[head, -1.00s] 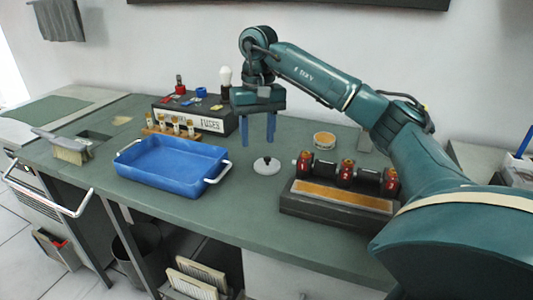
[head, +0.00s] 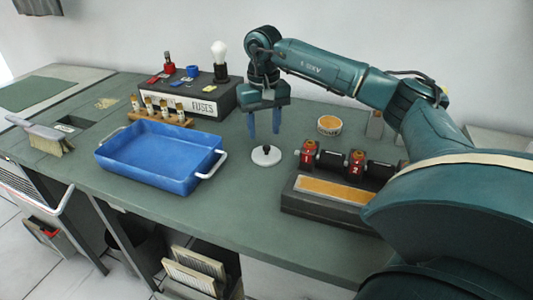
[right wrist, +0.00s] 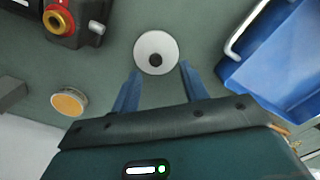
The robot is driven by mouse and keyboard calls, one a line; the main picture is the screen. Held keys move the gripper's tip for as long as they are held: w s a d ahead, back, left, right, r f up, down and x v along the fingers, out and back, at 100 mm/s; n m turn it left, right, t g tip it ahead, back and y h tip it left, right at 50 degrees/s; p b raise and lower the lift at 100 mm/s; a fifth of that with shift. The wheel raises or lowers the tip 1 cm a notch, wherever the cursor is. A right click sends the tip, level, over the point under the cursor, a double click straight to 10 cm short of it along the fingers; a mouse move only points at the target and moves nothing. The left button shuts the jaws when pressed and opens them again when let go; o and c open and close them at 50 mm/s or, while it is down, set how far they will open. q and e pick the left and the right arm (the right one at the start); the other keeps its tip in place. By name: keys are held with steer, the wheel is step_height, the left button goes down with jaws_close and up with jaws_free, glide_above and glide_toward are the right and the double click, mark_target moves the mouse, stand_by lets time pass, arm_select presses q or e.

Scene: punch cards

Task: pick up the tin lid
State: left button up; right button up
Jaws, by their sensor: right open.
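The tin lid (head: 266,156) is a small white disc with a dark knob in its middle. It lies flat on the green bench top, right of the blue tray. My right gripper (head: 264,135) points down with its two blue fingers apart and empty. In the head view the fingertips show just above the lid. In the right wrist view the lid (right wrist: 156,52) shows whole, just beyond the fingertips and centred between them; the fingers do not appear to touch it. My left gripper is in neither view.
The blue tray (head: 112,164) with white handles stands left of the lid. A dark device with numbered red blocks (head: 308,154) stands close on the right. A round tin (head: 329,124) lies behind. The fuse box (head: 228,101) and a vial rack (head: 187,123) stand back left.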

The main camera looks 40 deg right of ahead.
mark_target(267, 147)
steer(key=f, duration=0.3)
steer(key=d+f, duration=0.1)
steer(key=shift+s+f, duration=0.1)
steer(key=shift+f, duration=0.3)
steer(key=shift+a+f, duration=0.1)
steer(key=shift+f, duration=0.4)
jaws_close()
